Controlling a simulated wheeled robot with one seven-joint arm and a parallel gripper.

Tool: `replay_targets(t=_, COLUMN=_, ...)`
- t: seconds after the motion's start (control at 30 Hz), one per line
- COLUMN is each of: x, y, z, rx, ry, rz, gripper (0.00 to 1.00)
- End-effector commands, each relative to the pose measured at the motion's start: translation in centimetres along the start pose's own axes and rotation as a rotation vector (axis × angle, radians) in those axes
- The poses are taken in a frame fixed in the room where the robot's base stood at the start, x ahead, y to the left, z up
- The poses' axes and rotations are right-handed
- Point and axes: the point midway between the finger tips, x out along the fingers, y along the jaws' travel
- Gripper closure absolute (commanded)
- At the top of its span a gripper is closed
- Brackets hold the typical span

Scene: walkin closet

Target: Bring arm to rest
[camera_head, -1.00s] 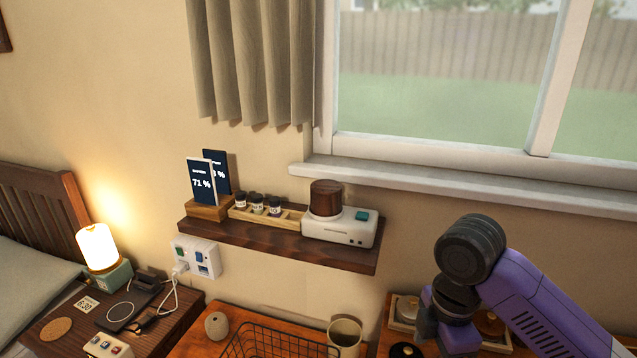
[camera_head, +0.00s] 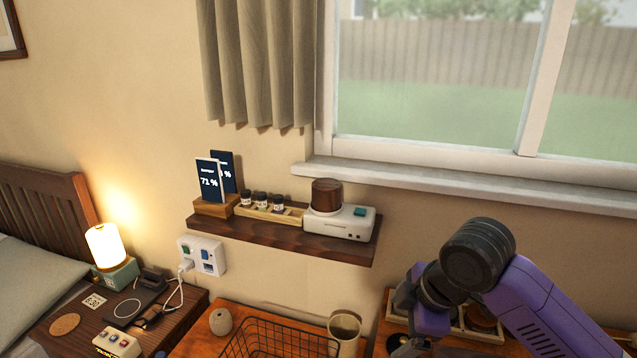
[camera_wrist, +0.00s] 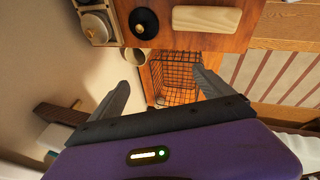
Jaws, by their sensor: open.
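My arm shows at the lower right of the head view, its purple links (camera_head: 545,310) folded at a dark round joint. The gripper end is at the bottom edge there, largely hidden or out of frame. In the wrist view my gripper (camera_wrist: 160,77) has its two dark fingers spread wide, with nothing between them. Beyond them are the black wire basket (camera_wrist: 175,75) and a wooden surface.
The dark wall shelf (camera_head: 290,240) holds cards, small jars and a white device (camera_head: 342,222). Below stand the wire basket (camera_head: 280,340), a beige cup (camera_head: 345,330) and a small round vase (camera_head: 221,321). A lit lamp (camera_head: 105,245) stands on the left nightstand.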

Motion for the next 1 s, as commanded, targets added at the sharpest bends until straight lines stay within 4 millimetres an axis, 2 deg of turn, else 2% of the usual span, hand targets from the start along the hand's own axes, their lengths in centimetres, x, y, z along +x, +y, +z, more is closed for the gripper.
replay_targets(t=0.27, x=-1.8, y=4.0, z=-7.5, rx=0.199, ry=0.341, rz=0.259, gripper=0.09)
replay_targets(t=0.4, x=-4.1, y=5.3, z=-11.2, rx=0.352, ry=0.578, rz=0.390, gripper=0.09)
replay_targets(t=0.5, x=-6.0, y=5.7, z=-12.7, rx=0.476, ry=0.741, rz=0.474, gripper=0.09)
replay_targets(t=0.6, x=-7.7, y=5.6, z=-12.9, rx=0.599, ry=0.882, rz=0.549, gripper=0.09)
replay_targets(t=0.77, x=-9.7, y=4.3, z=-11.5, rx=0.786, ry=1.054, rz=0.656, gripper=0.09)
replay_targets(t=0.87, x=-10.4, y=2.8, z=-9.8, rx=0.896, ry=1.130, rz=0.719, gripper=0.09)
replay_targets(t=1.0, x=-10.9, y=-0.2, z=-6.9, rx=1.031, ry=1.198, rz=0.806, gripper=0.09)
